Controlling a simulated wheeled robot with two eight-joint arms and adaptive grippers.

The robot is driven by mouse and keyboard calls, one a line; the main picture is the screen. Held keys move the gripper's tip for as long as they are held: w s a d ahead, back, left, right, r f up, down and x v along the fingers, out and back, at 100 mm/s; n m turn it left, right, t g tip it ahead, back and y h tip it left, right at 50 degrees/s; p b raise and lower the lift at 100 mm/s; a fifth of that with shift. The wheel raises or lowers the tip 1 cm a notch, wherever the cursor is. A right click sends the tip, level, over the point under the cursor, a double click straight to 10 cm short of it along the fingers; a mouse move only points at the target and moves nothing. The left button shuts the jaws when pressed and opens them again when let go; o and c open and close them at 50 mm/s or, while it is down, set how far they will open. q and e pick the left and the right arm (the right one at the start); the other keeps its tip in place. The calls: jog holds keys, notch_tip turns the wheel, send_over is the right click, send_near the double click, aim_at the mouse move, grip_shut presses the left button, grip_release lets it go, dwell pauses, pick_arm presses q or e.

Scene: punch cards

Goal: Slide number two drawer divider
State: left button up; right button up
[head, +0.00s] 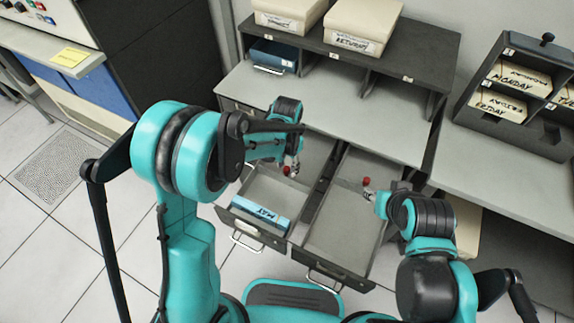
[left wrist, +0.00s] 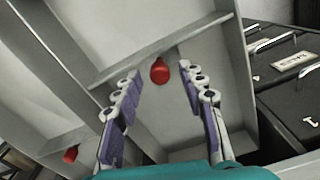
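Two drawers stand pulled out of the desk: a left drawer (head: 262,188) and a right drawer (head: 338,222). A divider (left wrist: 120,73) crosses the drawer under my left gripper, with a red knob (left wrist: 160,71) on it. The knob also shows in the head view (head: 286,171). My left gripper (left wrist: 158,84) is open, its fingers on either side of the red knob, with gaps visible. A second red knob (head: 366,182) is at the right drawer, right beside my right gripper (head: 369,194); whether it touches is unclear. I cannot read which drawer is number two.
A blue card box (head: 260,212) lies at the front of the left drawer. Cream boxes (head: 362,24) stand on the shelf above the desk. A dark sorting rack (head: 515,95) stands at the right. The right drawer's floor looks bare.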

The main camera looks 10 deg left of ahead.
aim_at(287, 168)
pick_arm(q)
notch_tip(287, 168, up, 12)
dwell(0.6)
jog(key=s+a+r+n+t, duration=0.2)
jog(key=s+a, duration=0.3)
jog(key=s, duration=0.3)
jog(key=s+a+r+n+t, duration=0.2)
jog(key=s+a+n+t, duration=0.3)
jog(key=s, duration=0.3)
jog(key=shift+a, duration=0.6)
